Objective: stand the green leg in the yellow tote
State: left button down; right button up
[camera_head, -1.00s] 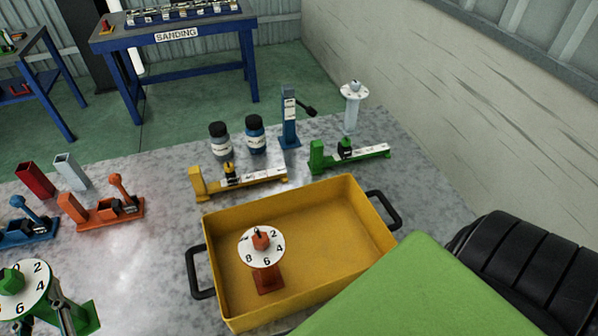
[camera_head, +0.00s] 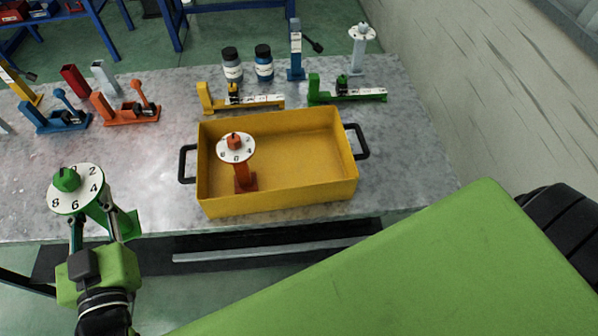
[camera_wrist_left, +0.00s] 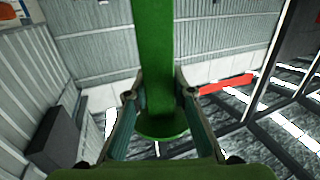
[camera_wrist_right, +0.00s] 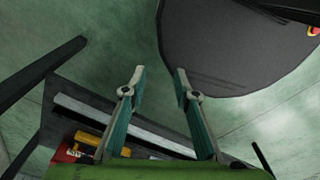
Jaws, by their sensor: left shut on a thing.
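The green leg (camera_head: 107,211) has a white numbered dial and a green knob on top. My left gripper (camera_head: 90,222) is shut on the green leg and holds it near the table's front edge, left of the tote. In the left wrist view the green leg (camera_wrist_left: 153,60) rises between the fingers of the left gripper (camera_wrist_left: 158,105). The yellow tote (camera_head: 285,200) stands on the table with black handles at both ends. An orange-red leg (camera_head: 243,178) with a numbered dial stands upright in its left part. My right gripper (camera_wrist_right: 158,85) is open and empty in the right wrist view.
The tote's middle and right are clear. Behind it are a yellow clamp (camera_head: 240,102), a green clamp (camera_head: 345,95), two dark jars (camera_head: 232,66) and a white leg (camera_head: 358,50). Orange (camera_head: 125,112) and blue (camera_head: 55,120) clamps stand left. A large green surface (camera_head: 420,270) covers the lower right.

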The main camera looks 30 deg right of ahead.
aim_at(308, 174)
jog(key=l, duration=1.65)
jog(key=i+l, duration=0.1)
jog(key=l, duration=0.3)
